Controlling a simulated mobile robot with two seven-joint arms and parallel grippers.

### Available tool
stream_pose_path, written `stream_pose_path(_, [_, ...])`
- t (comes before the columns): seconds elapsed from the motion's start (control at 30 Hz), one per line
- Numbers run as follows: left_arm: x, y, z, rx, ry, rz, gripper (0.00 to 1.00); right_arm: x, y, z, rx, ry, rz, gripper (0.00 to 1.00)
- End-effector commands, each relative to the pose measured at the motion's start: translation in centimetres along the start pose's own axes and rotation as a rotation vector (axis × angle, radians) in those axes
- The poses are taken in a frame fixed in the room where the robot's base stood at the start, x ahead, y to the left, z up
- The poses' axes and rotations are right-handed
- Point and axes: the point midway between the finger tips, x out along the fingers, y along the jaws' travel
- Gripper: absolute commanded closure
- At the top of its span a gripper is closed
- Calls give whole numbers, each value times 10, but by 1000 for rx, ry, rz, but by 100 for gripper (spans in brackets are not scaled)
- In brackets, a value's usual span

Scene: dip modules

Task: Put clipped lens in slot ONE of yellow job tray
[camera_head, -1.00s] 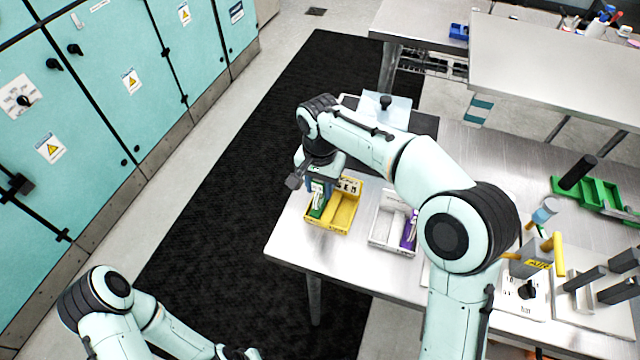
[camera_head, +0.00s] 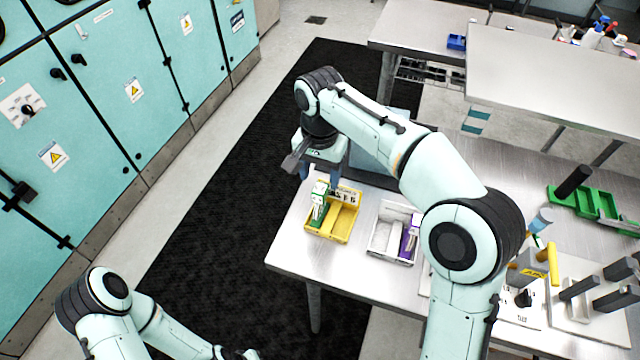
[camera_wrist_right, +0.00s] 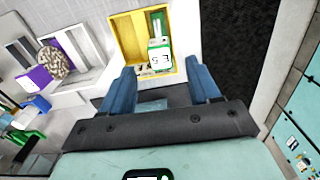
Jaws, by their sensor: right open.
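The yellow job tray (camera_head: 348,228) stands near the table's left edge; it also shows in the right wrist view (camera_wrist_right: 127,42). A green and white module (camera_head: 320,203), which looks like the clipped lens, sits in its left compartment. The module also shows in the right wrist view (camera_wrist_right: 159,55), clear of the fingers. I cannot read a slot number beside it. My right gripper (camera_head: 320,176) is open and empty, just above and behind the tray; its blue fingers (camera_wrist_right: 162,88) are spread wide. My left gripper (camera_head: 240,354) is only partly in view at the bottom edge.
A white tray (camera_head: 383,243) with a purple module (camera_head: 410,238) stands right of the yellow tray. A grey and yellow fixture (camera_head: 528,268) and green holders (camera_head: 590,203) are farther right. Bare table lies in front of the trays.

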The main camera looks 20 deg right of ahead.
Motion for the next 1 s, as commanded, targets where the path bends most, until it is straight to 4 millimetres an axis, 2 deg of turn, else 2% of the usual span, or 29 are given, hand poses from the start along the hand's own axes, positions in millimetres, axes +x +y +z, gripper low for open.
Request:
stream_pose_path(0.03, [-5, 3, -3, 2, 4, 2, 100, -13, -1, -1, 0, 4, -5, 39])
stream_pose_path(0.1, [-9, 5, -5, 3, 7, 3, 100, -23, -1, -1, 0, 3, -3, 39])
stream_pose_path(0.27, [-12, 7, -8, 4, 10, 4, 100, -35, 0, 0, -1, 1, -1, 39])
stream_pose_path(1.0, [-12, 7, -8, 4, 10, 4, 100, -36, 0, 0, -1, 0, 0, 39])
